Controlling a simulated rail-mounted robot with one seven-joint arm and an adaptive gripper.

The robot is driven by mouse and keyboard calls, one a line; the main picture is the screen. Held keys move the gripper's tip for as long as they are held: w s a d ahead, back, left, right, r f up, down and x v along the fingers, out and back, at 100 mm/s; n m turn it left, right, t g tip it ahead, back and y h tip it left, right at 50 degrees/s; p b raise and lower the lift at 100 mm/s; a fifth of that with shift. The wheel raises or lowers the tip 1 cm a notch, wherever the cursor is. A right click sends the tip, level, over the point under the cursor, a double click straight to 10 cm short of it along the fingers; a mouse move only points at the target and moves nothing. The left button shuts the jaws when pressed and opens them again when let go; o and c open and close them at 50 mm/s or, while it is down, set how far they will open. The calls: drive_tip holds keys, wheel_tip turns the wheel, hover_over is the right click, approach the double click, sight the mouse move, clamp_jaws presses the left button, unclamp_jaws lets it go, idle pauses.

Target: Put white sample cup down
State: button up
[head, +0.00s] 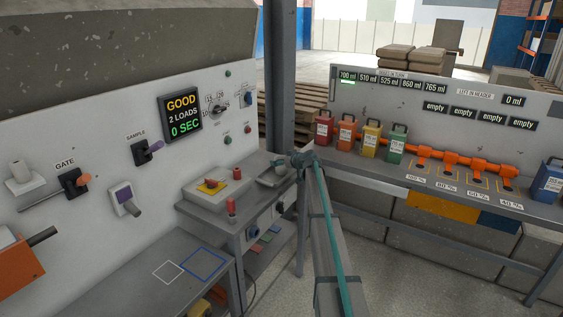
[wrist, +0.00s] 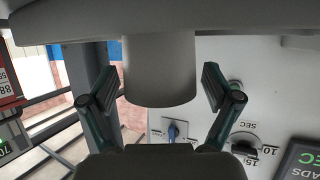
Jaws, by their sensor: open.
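In the wrist view, which is upside down, a pale grey-white cylinder (wrist: 159,70), apparently the white sample cup, is between the fingers of my gripper (wrist: 160,88). The fingers are open, one on each side, with a small gap to the cup. The cup's base end meets a grey surface (wrist: 230,18) across the top of the picture; exact contact is hard to tell. In the head view my gripper (head: 302,158) is at the far end of the side bench, beside a grey metal pan-like device (head: 274,176). I cannot make out the cup there.
The front table has white and blue outlined squares (head: 203,264) and looks clear. A control panel (head: 120,117) rises behind; coloured canisters (head: 346,132) line the right-hand shelf.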

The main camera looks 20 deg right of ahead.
drive_tip(key=shift+r, duration=0.2)
drive_tip(key=shift+s, duration=0.4)
drive_tip(key=b+v, duration=0.2)
drive_tip(key=v, duration=0.9)
drive_tip(key=shift+s, duration=0.15)
